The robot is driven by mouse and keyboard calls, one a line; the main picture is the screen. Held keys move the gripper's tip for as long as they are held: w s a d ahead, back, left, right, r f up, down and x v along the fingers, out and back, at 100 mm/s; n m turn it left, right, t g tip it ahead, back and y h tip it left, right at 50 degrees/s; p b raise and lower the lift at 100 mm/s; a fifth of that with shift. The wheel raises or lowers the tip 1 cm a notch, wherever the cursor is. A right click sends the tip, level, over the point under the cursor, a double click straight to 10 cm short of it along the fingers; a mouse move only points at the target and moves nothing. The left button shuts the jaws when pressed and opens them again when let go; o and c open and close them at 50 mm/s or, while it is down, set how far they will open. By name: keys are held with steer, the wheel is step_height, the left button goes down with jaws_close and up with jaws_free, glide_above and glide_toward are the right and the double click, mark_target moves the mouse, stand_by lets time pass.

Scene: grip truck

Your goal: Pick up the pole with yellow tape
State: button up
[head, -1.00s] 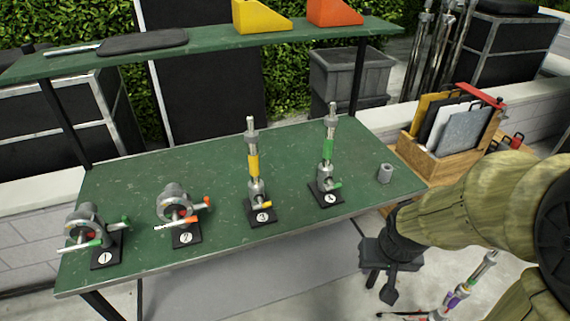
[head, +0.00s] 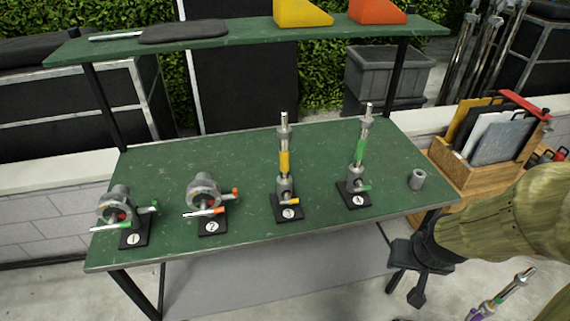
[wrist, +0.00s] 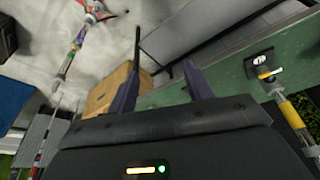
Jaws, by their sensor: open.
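The pole with yellow tape (head: 284,161) stands upright on a small black base marked 3 on the green table (head: 240,152). It has a silver top and a small yellow-tipped handle low down. In the wrist view a pole with a yellow band (wrist: 291,112) shows at the right edge, partly cut off. My gripper (head: 404,298) is open and empty, below and in front of the table's right front edge, well apart from the pole. Its two fingers (wrist: 162,48) point up in the wrist view with nothing between them.
A green-taped pole (head: 360,152) stands right of the yellow one. Two clamp heads (head: 116,208) (head: 204,192) stand left. A shelf (head: 225,41) spans the back. A wooden crate (head: 470,178) and a colour-banded pole (head: 505,292) are right.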

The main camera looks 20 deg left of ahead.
steer(key=w+a+f+n+t+y+p, duration=0.1)
steer(key=w+a+n+t+y+p, duration=0.15)
steer(key=w+a, duration=0.6)
steer(key=t+y+p, duration=0.2)
steer(key=t+p, duration=0.3)
steer(key=t, duration=0.6)
glide_toward(284, 156)
steer(key=v, duration=0.6)
steer(key=shift+m, duration=0.25)
steer(key=p+x, duration=0.4)
steer(key=x, duration=0.7)
steer(key=shift+w+a+r+p, duration=0.1)
steer(key=shift+w+a+p, duration=0.05)
steer(key=shift+w+p, duration=0.2)
steer(key=shift+w+a, duration=0.1)
steer(key=shift+w, duration=0.15)
